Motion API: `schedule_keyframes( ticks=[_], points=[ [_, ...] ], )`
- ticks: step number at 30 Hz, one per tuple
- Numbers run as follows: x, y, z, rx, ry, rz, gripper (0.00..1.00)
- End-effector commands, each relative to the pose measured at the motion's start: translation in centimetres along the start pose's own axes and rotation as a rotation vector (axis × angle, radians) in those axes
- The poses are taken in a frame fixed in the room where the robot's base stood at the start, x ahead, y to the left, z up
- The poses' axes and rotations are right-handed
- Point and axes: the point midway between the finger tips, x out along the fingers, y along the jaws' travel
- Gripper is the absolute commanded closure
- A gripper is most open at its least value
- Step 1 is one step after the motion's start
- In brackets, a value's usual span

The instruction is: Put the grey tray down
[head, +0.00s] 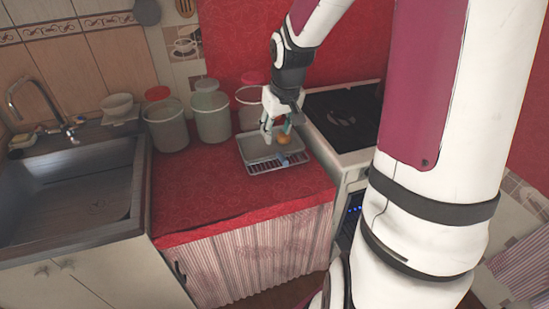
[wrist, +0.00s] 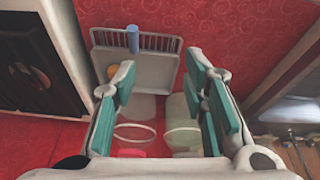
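The grey tray (head: 256,149) is on the red counter, left of the stove. A white wire rack (head: 265,169) shows along its near edge; I cannot tell whether the tray rests on the rack or beside it. The tray also shows in the wrist view (wrist: 155,76), between and beyond my fingers. An orange round thing (head: 283,139) and a blue cylinder (wrist: 133,38) are at the tray. My gripper (head: 276,132) is over the tray's back part, pointing down. In the wrist view its teal-padded fingers (wrist: 158,78) are wide apart with nothing between the pads. Contact with the tray is unclear.
Several canisters, one of them a pale lidded one (head: 212,112), stand behind and left of the tray. The stove (head: 350,130) is right of it. The sink (head: 75,190) is at the left. The red counter (head: 195,195) is clear at the front left.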

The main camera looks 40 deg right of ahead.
Motion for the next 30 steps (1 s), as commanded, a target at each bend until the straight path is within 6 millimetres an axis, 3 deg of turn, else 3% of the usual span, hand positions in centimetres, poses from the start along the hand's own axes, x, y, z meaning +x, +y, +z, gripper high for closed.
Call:
schedule_keyframes(
  ticks=[1, 6, 15, 19, 24, 30],
  points=[
    [-2.2, -1.4, 0.5, -0.03, 0.004, 0.025, 0.61],
    [-8.2, -5.0, 3.4, -0.081, 0.012, 0.074, 0.61],
    [-16.8, -9.9, 11.0, -0.128, 0.071, 0.059, 0.61],
    [-19.1, -11.3, 14.7, -0.142, 0.097, 0.011, 0.61],
    [-20.5, -12.2, 18.1, -0.156, 0.113, -0.05, 0.61],
    [-20.9, -12.5, 19.4, -0.161, 0.115, -0.077, 0.61]
  ],
)
